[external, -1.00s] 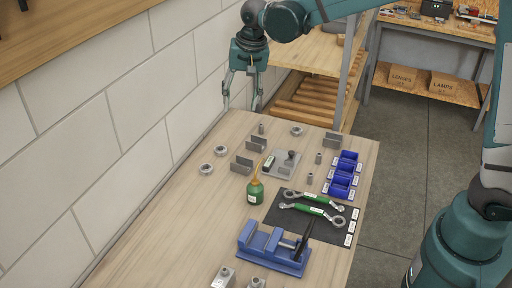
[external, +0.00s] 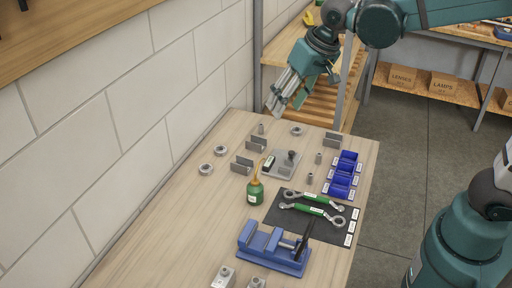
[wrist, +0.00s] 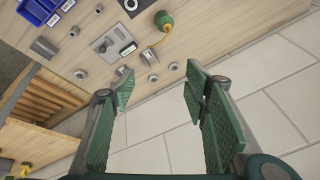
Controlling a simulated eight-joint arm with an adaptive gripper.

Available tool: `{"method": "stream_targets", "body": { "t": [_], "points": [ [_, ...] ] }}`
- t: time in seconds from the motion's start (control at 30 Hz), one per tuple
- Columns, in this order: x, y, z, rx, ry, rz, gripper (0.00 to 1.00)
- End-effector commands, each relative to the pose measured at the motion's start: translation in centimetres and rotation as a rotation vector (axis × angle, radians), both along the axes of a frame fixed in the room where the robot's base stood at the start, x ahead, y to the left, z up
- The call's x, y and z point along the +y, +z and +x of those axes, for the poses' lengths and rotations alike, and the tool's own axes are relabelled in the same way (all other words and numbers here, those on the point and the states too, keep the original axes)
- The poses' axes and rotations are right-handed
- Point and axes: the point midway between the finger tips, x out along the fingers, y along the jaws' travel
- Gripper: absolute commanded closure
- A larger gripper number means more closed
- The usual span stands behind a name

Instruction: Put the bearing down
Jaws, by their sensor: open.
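Several grey ring-shaped parts that look like bearings lie flat on the wooden bench. In the external view, one bearing (external: 206,169) and a second bearing (external: 220,151) lie near the wall, and a third bearing (external: 296,131) lies near the far edge. The wrist view shows the near-wall pair (wrist: 154,78) (wrist: 173,66) and the far-edge one (wrist: 80,74). My gripper (external: 276,108) is tilted above the bench's far end, apart from the bearings. In the wrist view its fingers (wrist: 160,88) are spread, with nothing held between them.
Grey brackets (external: 242,166), a grey plate fixture (external: 282,165), a green oil bottle (external: 255,191), blue bins (external: 342,175), a dark mat with wrenches (external: 296,224) and a blue vise (external: 273,247) crowd the bench (external: 190,215). A block wall borders its left side; a shelf stands behind it.

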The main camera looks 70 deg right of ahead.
Motion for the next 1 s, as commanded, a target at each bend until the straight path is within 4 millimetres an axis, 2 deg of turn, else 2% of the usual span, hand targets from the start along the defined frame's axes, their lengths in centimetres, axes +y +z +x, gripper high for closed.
{"method": "stream_targets", "body": {
  "t": [0.1, 0.47, 1.0],
  "points": [
    [0.7, 0.1, -2.4, -0.022, 0.054, -0.021, 0.55],
    [2.3, -0.3, -8.6, -0.088, 0.218, -0.092, 0.55],
    [4.2, -3.2, -17.0, -0.186, 0.453, -0.214, 0.55]
  ]
}}
